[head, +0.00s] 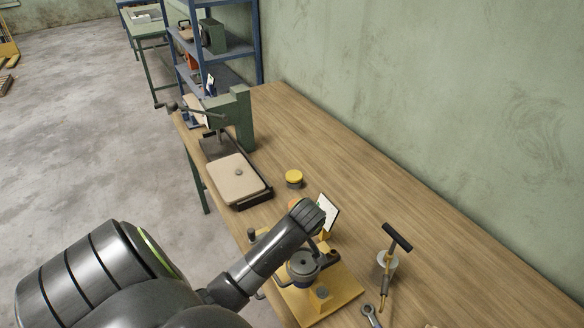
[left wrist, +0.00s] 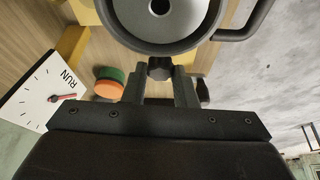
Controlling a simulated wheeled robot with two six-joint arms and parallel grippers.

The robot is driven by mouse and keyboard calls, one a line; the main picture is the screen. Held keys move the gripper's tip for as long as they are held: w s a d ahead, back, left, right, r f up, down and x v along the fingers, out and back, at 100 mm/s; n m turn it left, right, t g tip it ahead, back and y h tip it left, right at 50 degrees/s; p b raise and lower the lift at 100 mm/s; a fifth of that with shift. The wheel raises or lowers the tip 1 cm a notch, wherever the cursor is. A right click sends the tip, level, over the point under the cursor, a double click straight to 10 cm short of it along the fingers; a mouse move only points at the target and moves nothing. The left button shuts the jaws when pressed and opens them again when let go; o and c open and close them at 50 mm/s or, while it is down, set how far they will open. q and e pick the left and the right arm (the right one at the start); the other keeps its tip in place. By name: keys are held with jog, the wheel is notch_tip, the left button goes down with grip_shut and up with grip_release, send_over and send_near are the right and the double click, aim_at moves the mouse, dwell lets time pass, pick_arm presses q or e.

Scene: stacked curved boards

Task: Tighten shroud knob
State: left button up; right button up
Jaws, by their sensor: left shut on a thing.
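A small dark lobed knob (left wrist: 160,67) sits beneath the rim of a round dark metal shroud (left wrist: 160,38) in the left wrist view. My left gripper (left wrist: 158,80) has its two fingers closed on this knob, one on each side. In the head view the round dark unit (head: 303,264) stands on a yellow base (head: 343,292) near the table's front edge. My left arm reaches over it from the left, and the knob cannot be made out there. My right gripper is not in view.
A white dial plate marked RUN (left wrist: 44,93) has a red pointer. An orange button (left wrist: 108,89) and a green one (left wrist: 112,74) are beside it. A T-handled tool (head: 388,262) stands at right, a wrench (head: 371,315) in front. A yellow-topped tin (head: 293,178) and green press (head: 240,120) are farther back.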

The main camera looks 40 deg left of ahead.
pick_arm(q)
jog(key=m, duration=0.2)
jog(key=m+t, duration=0.1)
jog(key=m, duration=0.1)
jog(key=shift+a+t+h, duration=0.1)
jog(key=shift+t+h, duration=0.2)
jog(key=shift+h, duration=0.1)
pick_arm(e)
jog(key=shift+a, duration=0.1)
pick_arm(q)
jog(key=o, duration=1)
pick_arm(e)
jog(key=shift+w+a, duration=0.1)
pick_arm(q)
jog(key=shift+r, duration=0.1)
